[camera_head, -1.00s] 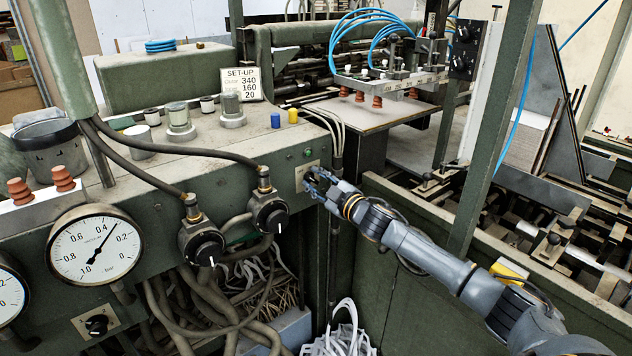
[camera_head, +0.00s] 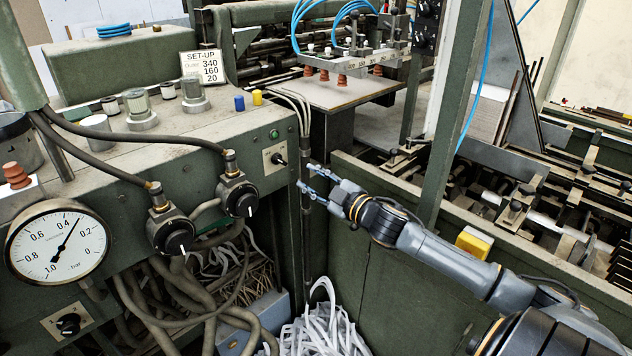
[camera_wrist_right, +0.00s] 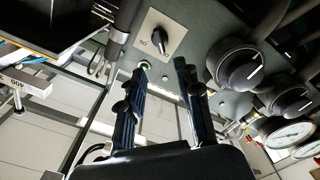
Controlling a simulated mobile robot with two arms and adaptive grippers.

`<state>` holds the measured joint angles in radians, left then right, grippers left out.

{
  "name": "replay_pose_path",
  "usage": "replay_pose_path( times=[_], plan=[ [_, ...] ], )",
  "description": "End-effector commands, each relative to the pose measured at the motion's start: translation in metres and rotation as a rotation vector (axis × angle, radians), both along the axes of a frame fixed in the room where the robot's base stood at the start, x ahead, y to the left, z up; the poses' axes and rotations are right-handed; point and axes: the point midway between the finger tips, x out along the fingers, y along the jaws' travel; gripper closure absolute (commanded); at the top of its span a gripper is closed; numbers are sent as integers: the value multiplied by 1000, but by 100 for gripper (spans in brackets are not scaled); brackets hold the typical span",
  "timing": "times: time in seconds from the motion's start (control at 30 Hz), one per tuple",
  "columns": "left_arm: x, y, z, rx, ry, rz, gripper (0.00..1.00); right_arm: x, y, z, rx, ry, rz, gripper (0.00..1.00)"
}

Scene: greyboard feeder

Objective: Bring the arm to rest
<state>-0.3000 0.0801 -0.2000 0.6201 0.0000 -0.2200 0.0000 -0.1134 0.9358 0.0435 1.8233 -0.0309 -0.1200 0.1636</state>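My right gripper (camera_head: 307,178) is in front of the green machine panel. Its two fingers are apart and nothing is between them. The black rotary switch (camera_head: 279,158) on its pale plate is up and left of the fingertips, with a visible gap in the picture. In the right wrist view, the open gripper (camera_wrist_right: 161,67) has one finger on each side of the view's middle. The switch (camera_wrist_right: 160,40) shows beyond and between the fingers, its knob tilted. A green lamp sits just above the switch in the head view. My left gripper is not in view.
Two black valve knobs (camera_head: 238,198) with hoses and a round pressure gauge (camera_head: 58,240) are on the panel at left. A green post (camera_head: 448,115) stands behind my right arm. A green side wall (camera_head: 395,285) is below it. White strips (camera_head: 322,330) lie at the bottom.

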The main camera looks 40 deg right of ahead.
Motion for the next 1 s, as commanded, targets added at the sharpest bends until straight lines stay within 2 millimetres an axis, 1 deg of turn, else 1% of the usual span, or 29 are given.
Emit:
replay_pose_path(
  times=[0.1, 0.2, 0.8, 0.87, 0.9, 0.97, 1.0],
  plan=[
    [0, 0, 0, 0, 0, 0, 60, -8, 0, 0, 0, 1, 1, 66],
    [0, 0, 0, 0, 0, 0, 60, -10, -1, 0, -1, 0, 0, 66],
    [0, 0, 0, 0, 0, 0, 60, -11, -2, -1, 1, 2, -2, 66],
    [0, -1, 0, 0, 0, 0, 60, -11, -5, -9, 9, 14, -12, 66],
    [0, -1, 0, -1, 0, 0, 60, -11, -9, -20, 18, 29, -26, 66],
    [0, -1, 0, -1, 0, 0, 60, -13, -19, -44, 38, 65, -56, 66],
    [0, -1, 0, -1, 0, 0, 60, -15, -26, -65, 55, 97, -82, 66]
  ],
)
